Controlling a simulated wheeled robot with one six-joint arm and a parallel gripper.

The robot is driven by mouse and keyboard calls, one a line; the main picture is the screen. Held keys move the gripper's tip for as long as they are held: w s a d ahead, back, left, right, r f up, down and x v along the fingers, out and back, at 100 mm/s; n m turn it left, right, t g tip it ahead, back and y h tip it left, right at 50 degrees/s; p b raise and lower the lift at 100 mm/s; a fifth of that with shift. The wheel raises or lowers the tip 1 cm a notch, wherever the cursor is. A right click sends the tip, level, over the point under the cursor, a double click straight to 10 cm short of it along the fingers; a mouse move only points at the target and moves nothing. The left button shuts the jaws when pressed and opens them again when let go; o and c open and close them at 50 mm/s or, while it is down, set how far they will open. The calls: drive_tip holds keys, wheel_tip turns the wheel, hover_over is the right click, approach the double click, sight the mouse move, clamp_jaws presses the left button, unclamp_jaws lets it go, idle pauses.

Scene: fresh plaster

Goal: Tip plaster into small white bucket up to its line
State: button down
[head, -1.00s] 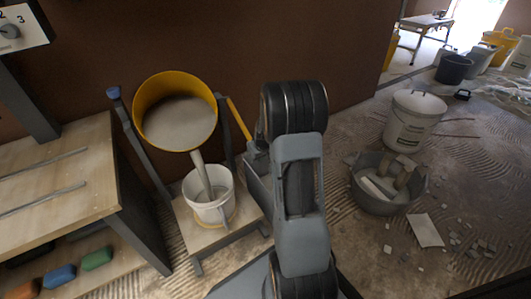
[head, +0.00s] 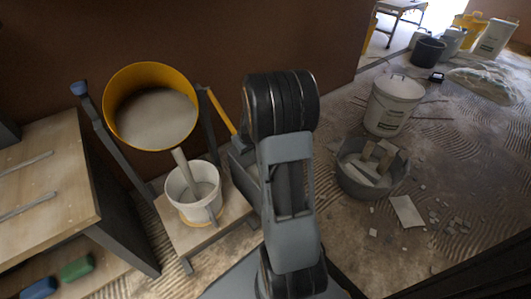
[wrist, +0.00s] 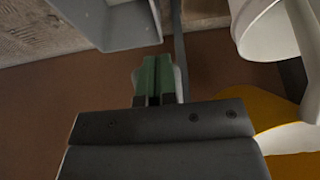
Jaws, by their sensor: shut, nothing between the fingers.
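A yellow tub (head: 113,122) hangs tilted in a dark frame, with pale plaster (head: 155,118) inside. A pale stream of plaster (head: 181,163) runs from its lip into the small white bucket (head: 186,211), upright on a low wooden stand. The plaster level in the bucket and its line cannot be made out. A yellow lever (head: 221,111) stands right of the tub. My gripper (wrist: 153,62) shows in the wrist view, its green-tipped fingers shut and empty, apart from the white bucket (wrist: 257,30) and yellow tub (wrist: 287,138). In the head view my arm hides it.
A wooden bench (head: 50,185) stands at the left, with a blue block (head: 38,288) and a green block (head: 76,268) below. A brown wall is behind.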

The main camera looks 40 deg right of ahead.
drive_tip(key=s+r+p, duration=0.2)
drive_tip(key=s+r, duration=0.5)
drive_tip(key=s, duration=0.4)
drive_tip(key=shift+s+a, duration=0.25)
drive_tip(key=shift+s, duration=0.15)
drive_tip(key=shift+r, duration=0.1)
drive_tip(key=s+a+r+p, duration=0.1)
drive_tip(key=a+r+p, duration=0.5)
drive_tip(key=r+p, duration=0.5)
drive_tip(key=s+a+r+p, duration=0.2)
drive_tip(key=a+r+p, duration=0.4)
drive_tip(key=r+p, duration=0.5)
drive_tip(key=s+a+r+p, duration=0.1)
drive_tip(key=a+r+p, duration=0.5)
drive_tip(key=r+p, duration=0.5)
wheel_tip(320, 180, up, 9)
drive_tip(key=shift+s+a+r+n, duration=0.15)
drive_tip(key=shift+s+n, duration=0.1)
drive_tip(key=shift+n, duration=0.15)
